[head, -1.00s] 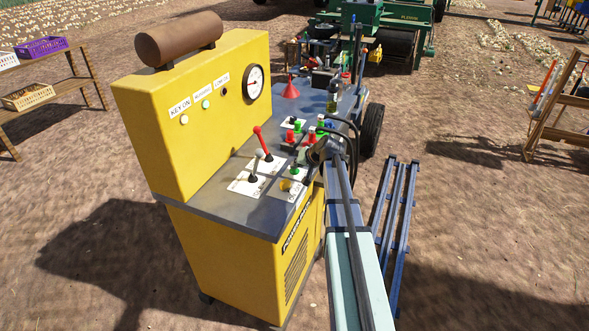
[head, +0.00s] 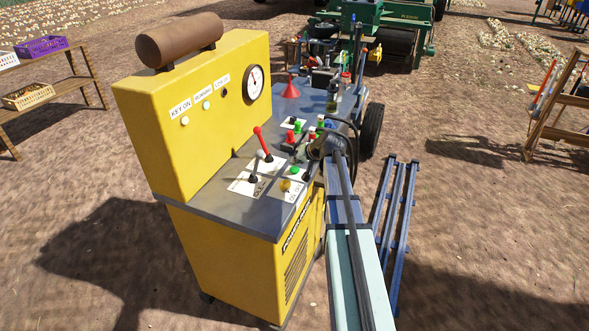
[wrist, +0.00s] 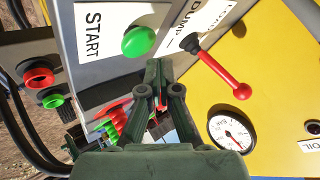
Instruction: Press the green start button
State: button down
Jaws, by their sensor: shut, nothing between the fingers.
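The green start button (wrist: 139,41) is a round dome beside the white START label (wrist: 100,38) in the wrist view. In the head view the green button (head: 294,170) shows on the dark top of the yellow power unit (head: 235,262), just left of my arm's end. My gripper (wrist: 154,66) is shut and empty. In the wrist view its tips show just below the button, with a small visible gap in the picture; the depth between them is hard to tell. In the head view my fingers are mostly hidden by my wrist.
A red-knobbed lever (wrist: 240,91) and a gauge (wrist: 231,132) are to the right in the wrist view. A red button (wrist: 40,78) and a smaller green one (wrist: 53,101) are at left. A white-knobbed lever (head: 253,177) and yellow knob (head: 285,185) stand close by.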

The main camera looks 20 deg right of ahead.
aim_at(296, 169)
jog(key=shift+r+p, duration=1.05)
jog(key=shift+r, duration=1.4)
